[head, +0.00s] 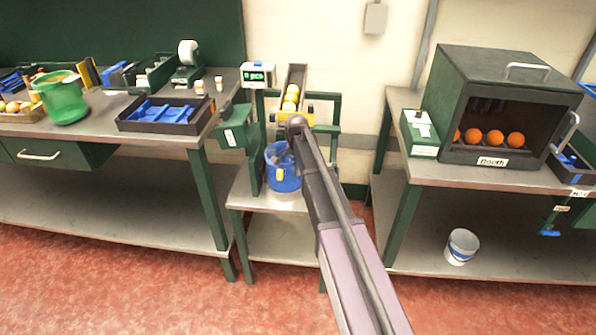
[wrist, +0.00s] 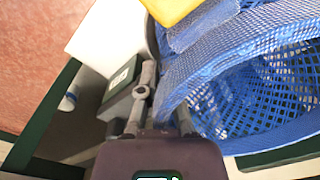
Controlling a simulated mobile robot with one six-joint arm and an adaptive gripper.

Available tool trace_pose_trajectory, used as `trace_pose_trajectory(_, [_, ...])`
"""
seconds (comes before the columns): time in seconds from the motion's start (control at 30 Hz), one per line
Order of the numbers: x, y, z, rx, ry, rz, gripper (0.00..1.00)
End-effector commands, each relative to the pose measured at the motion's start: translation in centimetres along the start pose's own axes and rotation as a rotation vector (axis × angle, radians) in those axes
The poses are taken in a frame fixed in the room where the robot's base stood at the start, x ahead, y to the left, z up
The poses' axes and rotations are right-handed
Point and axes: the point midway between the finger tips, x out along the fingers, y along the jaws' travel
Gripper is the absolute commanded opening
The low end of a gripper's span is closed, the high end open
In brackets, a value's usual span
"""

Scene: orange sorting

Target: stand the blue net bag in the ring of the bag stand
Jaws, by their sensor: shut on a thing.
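The blue net bag (head: 283,168) shows in the head view between green posts above the small steel table, partly behind my arm. It carries a yellow tag (head: 280,175). In the wrist view the net bag (wrist: 250,75) fills the right side, its mouth open and its mesh wall visible. My gripper (wrist: 166,100) is shut on the bag's edge at the left. The gripper itself is hidden behind my arm in the head view. The green bag stand frame (head: 255,150) stands around the bag. I cannot make out its ring, nor whether the bag sits in it.
A chute with yellow fruit (head: 291,95) and a counter display (head: 257,75) are above the bag. A green box (head: 237,135) is left of it. Benches flank both sides; the right one holds the booth (head: 490,157) with oranges. A white bucket (head: 462,246) stands on its lower shelf.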

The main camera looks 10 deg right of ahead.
Motion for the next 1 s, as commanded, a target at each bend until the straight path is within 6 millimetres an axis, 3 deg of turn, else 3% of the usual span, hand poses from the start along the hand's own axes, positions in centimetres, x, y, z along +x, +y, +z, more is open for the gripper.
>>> trace_pose_trajectory(0.87, [-0.04,-0.18,0.01,-0.001,0.0,0.0,0.0])
trace_pose_trajectory(1.0, [-0.04,-0.19,0.02,-0.001,0.0,0.0,0.38])
